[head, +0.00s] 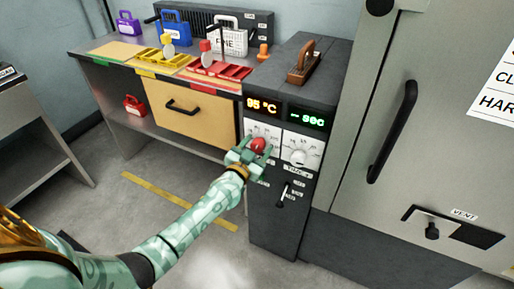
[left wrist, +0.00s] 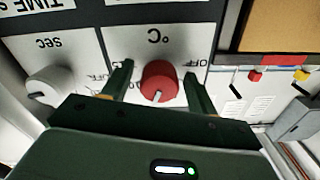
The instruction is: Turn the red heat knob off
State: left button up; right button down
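The red heat knob (head: 258,145) is on the white dial plate of a dark control cabinet, under a display reading 95 °C. In the left wrist view the red knob (left wrist: 159,82) has a pale pointer line, and OFF markings show beside it. My left gripper (head: 250,154) is at the knob. Its two fingers (left wrist: 158,85) stand open on either side of the knob, with a visible gap on each side. My right gripper is not in view.
A white time knob (head: 299,155) sits right of the red one; its display (head: 307,117) reads sec. A lever (head: 282,194) is below. A wooden-handled block (head: 303,66) stands on the cabinet. The bench (head: 110,66) holds coloured trays and bins. A large grey door (head: 400,110) is at right.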

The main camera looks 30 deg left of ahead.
pick_arm(q)
jog(key=c, duration=0.9)
jog(key=shift+c, duration=0.2)
jog(key=shift+n, duration=0.4)
jog(key=n+p, duration=0.1)
jog(key=n, duration=0.3)
jog(key=shift+n, duration=0.3)
jog(key=n+p, duration=0.1)
jog(key=n, duration=0.4)
jog(key=shift+d, duration=0.1)
jog(key=n, duration=0.6)
jog(key=shift+n, duration=0.4)
jog(key=n, duration=0.3)
jog(key=shift+n, duration=0.3)
jog(key=shift+n+b, duration=0.3)
jog(key=shift+n, duration=1.2)
